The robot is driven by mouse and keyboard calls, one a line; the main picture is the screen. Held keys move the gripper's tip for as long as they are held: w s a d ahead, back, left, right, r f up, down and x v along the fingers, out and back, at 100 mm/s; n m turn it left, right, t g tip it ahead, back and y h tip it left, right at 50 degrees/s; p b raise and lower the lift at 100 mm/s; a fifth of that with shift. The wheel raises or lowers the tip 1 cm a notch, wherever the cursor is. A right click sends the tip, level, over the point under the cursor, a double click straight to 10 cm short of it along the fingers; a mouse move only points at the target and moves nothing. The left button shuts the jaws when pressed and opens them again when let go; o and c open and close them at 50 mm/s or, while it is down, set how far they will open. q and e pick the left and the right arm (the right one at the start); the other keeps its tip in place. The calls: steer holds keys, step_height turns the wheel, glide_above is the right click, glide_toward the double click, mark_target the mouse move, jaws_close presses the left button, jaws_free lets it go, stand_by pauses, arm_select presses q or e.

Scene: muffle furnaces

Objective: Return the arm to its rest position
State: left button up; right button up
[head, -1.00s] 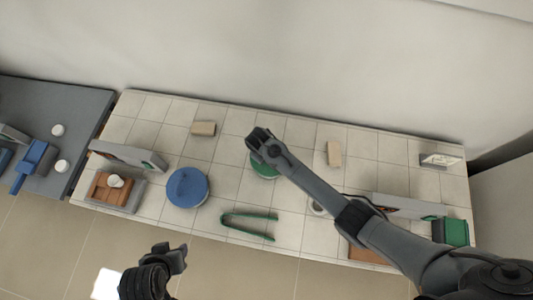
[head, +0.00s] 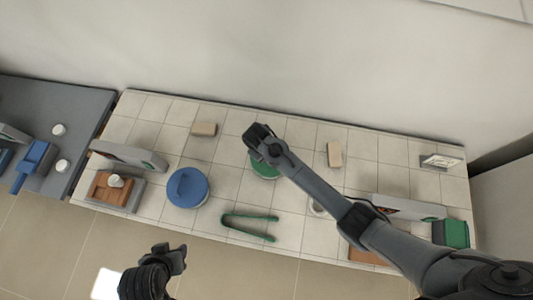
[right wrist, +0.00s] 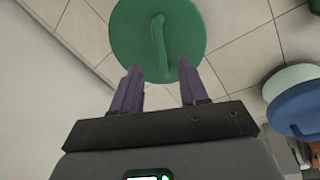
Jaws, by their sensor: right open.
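My right arm reaches in from the lower right of the head view, and its gripper (head: 252,136) is over the tiled bench. In the right wrist view the right gripper (right wrist: 160,75) is open, its two fingers apart with nothing held. A green round lid with a raised handle (right wrist: 160,35) lies beyond the fingertips; in the head view the green lid (head: 264,170) is partly hidden under the arm. My left gripper (head: 176,262) is at the lower left of the head view, in front of the bench; its jaw opening is not clear.
A blue round lid (head: 187,188), green tongs (head: 250,227) and two beige blocks (head: 204,129) (head: 335,154) are on the bench (head: 300,232). An open furnace with a white cup (head: 115,180) stands at left, another furnace (head: 410,208) at right. A wall is behind.

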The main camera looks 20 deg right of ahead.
steer(key=w+v, duration=0.1)
steer(key=v, duration=0.5)
steer(key=s+d+f+m+g+y+p, duration=0.1)
steer(key=s+d+f+g+p, duration=0.15)
steer(key=s, duration=0.85)
steer(key=s+d+f+g+p, duration=0.1)
steer(key=s+f, duration=0.2)
steer(key=s, duration=0.9)
steer(key=s+d+r+m+t+y+p, duration=0.15)
steer(key=s+d+r, duration=0.3)
steer(key=r, duration=0.45)
step_height(320, 180, up, 9)
steer(key=w+d+m+t, duration=0.1)
steer(key=w+d+t, duration=0.1)
steer(key=t, duration=0.2)
steer(key=shift+w+p, duration=0.3)
steer(key=shift+m, duration=0.25)
